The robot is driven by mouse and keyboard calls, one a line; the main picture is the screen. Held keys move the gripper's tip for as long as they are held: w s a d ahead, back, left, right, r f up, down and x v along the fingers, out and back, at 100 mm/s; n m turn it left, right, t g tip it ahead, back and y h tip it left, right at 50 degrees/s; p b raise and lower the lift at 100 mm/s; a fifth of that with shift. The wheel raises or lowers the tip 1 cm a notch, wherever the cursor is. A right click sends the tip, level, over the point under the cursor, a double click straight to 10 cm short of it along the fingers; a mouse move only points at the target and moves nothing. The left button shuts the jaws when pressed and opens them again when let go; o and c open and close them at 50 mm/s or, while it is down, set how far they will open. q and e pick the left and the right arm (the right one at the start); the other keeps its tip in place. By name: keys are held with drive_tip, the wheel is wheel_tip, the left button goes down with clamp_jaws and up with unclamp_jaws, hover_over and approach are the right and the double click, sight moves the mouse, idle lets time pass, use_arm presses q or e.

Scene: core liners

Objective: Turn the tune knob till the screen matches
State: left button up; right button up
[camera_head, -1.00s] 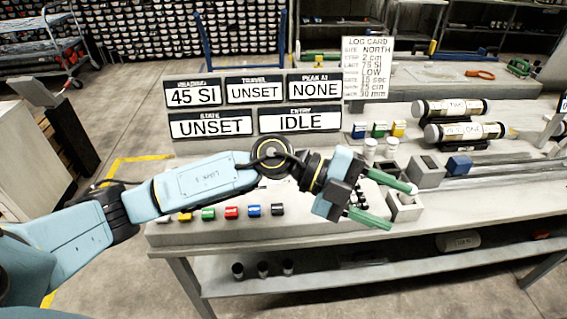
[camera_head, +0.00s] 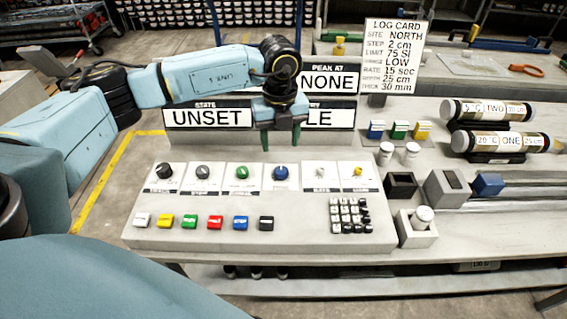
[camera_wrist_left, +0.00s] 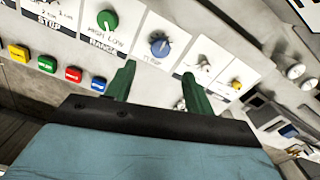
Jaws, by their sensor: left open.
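The control panel (camera_head: 200,239) carries a row of knobs. The blue knob (camera_head: 280,172), also in the left wrist view (camera_wrist_left: 159,44), sits right of the green RANGE knob (camera_head: 242,172); its label is hard to read. My left gripper (camera_head: 280,142) is open and empty, its green fingers pointing down above the blue knob, apart from it. In the left wrist view the fingertips (camera_wrist_left: 158,74) lie just below the knob. The display board shows STATE UNSET (camera_head: 208,117) and PEAK AT NONE (camera_head: 329,82); my arm hides READING, TRAVEL and part of ENTRY. My right gripper is not seen.
A log card (camera_head: 394,56) stands behind, giving range LOW and limit 75 SI. Coloured buttons (camera_head: 215,222) and a keypad (camera_head: 349,215) lie in front of and beside the knobs. Labelled core tubes (camera_head: 490,142) and small blocks occupy the bench's right side.

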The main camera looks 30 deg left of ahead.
use_arm(q)
hover_over(281, 170)
wheel_tip(281, 170, down, 4)
drive_tip(key=shift+f, duration=0.1)
wheel_tip(281, 170, down, 5)
drive_tip(key=shift+r, duration=0.1)
drive_tip(key=shift+f, duration=0.35)
drive_tip(key=shift+c, duration=0.2)
drive_tip(key=c, duration=0.9)
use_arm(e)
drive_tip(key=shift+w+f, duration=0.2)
